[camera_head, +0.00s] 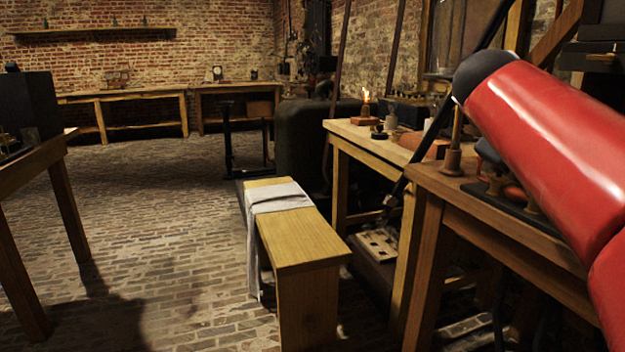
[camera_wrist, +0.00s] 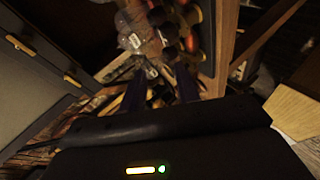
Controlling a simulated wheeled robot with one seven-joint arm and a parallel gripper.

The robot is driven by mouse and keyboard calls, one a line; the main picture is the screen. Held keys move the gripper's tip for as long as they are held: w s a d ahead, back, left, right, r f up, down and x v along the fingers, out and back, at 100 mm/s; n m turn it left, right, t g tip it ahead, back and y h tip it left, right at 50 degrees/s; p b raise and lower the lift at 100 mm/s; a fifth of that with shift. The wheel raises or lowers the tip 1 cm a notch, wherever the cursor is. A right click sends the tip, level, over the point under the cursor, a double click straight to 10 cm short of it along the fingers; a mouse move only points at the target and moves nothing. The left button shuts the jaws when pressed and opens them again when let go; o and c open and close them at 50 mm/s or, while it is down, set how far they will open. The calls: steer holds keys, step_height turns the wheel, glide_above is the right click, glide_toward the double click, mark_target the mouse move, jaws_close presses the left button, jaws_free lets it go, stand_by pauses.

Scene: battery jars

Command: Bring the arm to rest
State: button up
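My gripper (camera_wrist: 158,84) shows in the wrist view as a dark body with two dark fingers standing apart. They look open, with nothing clearly held between them. The wrist picture is dim and tilted, and the fingertips are hard to make out. Small clear glass jars (camera_wrist: 130,40) show beyond the fingers. My red arm is raised across the right side of the head view, over the near worktable (camera_head: 480,205). I cannot make out my gripper in the head view.
A low wooden bench (camera_head: 305,240) with a grey cloth (camera_head: 278,198) stands beside the worktables. A lit candle (camera_head: 366,104) stands on the farther worktable (camera_head: 350,130). The brick floor between is clear.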

steer(key=s+a+f+m+y, duration=0.1)
steer(key=s+a+f+y, duration=0.2)
steer(key=s+a+f, duration=0.3)
steer(key=s+a+f+m+g+y+p, duration=0.1)
steer(key=s+a+f+y, duration=0.2)
steer(key=f, duration=1)
steer(key=s+a+f+m+y+p, duration=0.1)
steer(key=s+a+f+m+y, duration=0.1)
steer(key=s+a+f, duration=0.7)
steer(key=shift+s+f+g+y, duration=0.15)
steer(key=shift+s+g+y, duration=0.25)
steer(key=shift+s+y, duration=0.55)
